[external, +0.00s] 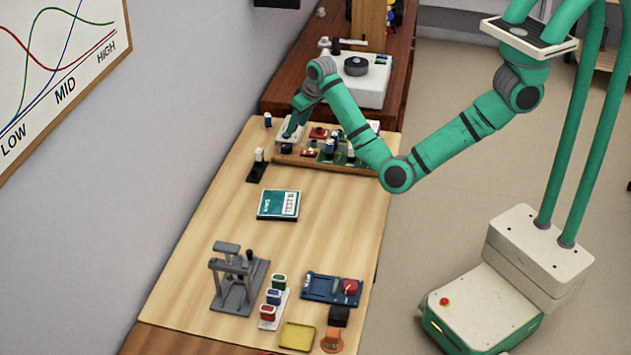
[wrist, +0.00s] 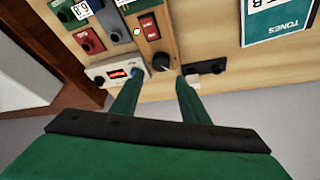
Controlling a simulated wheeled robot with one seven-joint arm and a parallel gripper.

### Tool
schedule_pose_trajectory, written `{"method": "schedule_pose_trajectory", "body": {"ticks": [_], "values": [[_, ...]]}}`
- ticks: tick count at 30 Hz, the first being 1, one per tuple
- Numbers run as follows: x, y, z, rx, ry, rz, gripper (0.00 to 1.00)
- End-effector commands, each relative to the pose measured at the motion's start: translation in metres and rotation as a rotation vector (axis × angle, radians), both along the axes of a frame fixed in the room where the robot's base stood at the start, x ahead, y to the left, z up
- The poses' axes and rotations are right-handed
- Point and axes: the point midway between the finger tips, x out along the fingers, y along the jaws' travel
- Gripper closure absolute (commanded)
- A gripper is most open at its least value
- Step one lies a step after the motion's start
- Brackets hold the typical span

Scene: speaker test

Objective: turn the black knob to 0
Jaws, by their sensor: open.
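The black knob (wrist: 160,61) sits at the end of a narrow brown panel, below a red switch (wrist: 148,27) in the wrist view. It is round, and its scale marks are too small to read. My gripper (wrist: 158,84) is open, with its two green fingers apart and nothing between them. The knob shows just beyond the fingertips, roughly centred between them; I cannot tell if they touch anything. In the external view my gripper (external: 292,132) points down at the left end of the wooden component tray (external: 345,168). I cannot make out the knob there.
A white meter with a red display (wrist: 118,74) lies close to the left finger. A small black block (wrist: 206,68) lies right of the right finger. A teal booklet (external: 278,205) lies nearer on the table. Bare wood lies between.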

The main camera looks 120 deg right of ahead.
Motion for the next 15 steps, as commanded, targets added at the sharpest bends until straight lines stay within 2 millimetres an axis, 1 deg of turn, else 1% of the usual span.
{"method": "schedule_pose_trajectory", "body": {"ticks": [2,5,8,15], "values": [[0.001,0.0,0.003,0.015,-0.004,-0.002,0.59],[0.001,-0.001,-0.001,0.021,-0.004,-0.001,0.59],[0.002,-0.005,-0.012,0.022,-0.004,-0.001,0.59],[0.008,-0.02,-0.051,0.021,-0.003,-0.001,0.59]]}}
